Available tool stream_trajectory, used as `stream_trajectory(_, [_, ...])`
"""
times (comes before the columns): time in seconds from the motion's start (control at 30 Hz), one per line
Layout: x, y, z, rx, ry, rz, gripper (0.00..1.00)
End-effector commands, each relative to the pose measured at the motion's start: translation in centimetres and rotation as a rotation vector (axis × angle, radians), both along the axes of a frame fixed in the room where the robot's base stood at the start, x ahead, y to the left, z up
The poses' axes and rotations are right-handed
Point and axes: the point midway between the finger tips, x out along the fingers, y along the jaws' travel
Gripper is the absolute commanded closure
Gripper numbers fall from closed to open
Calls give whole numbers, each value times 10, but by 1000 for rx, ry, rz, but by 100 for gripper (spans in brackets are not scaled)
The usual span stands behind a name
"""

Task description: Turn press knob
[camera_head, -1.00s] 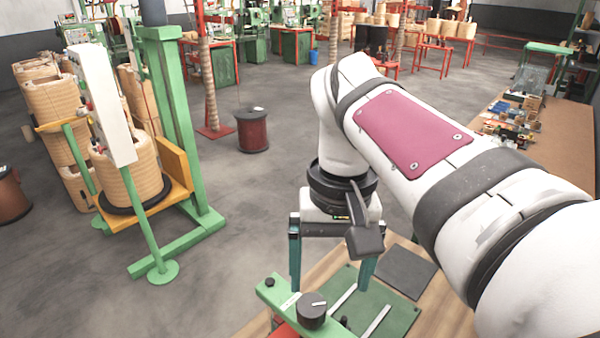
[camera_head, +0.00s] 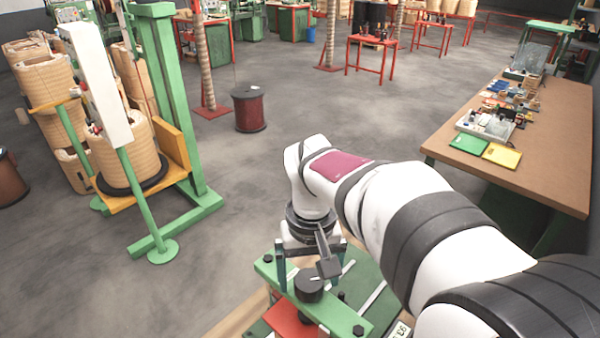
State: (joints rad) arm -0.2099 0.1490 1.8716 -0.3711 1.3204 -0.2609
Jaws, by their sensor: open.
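The press knob (camera_head: 308,288) is a black round knob with a small light mark on top. It stands on the green crossbar of the press (camera_head: 345,316) at the bottom of the view. My gripper (camera_head: 306,270) points down with its jaws apart. Its left finger shows just left of the knob, and its right finger is partly hidden behind a dark bracket on my wrist. The fingers appear to be on either side of the knob; whether they touch it cannot be told.
A red plate (camera_head: 292,320) lies under the crossbar. A green coil stand (camera_head: 170,110) with a wound coil (camera_head: 130,155) stands at left. A brown workbench (camera_head: 545,130) with small parts is at right. A dark red drum (camera_head: 249,110) stands on open floor.

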Motion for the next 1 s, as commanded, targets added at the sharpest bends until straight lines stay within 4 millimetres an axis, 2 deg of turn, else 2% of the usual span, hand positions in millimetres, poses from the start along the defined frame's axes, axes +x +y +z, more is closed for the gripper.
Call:
stream_trajectory(0.23, [0, 0, -1, 0, 0, 0, 8])
stream_trajectory(0.7, [0, 0, 0, 0, -1, -1, 92])
stream_trajectory(1.0, [0, 0, 0, 0, 1, -193, 92])
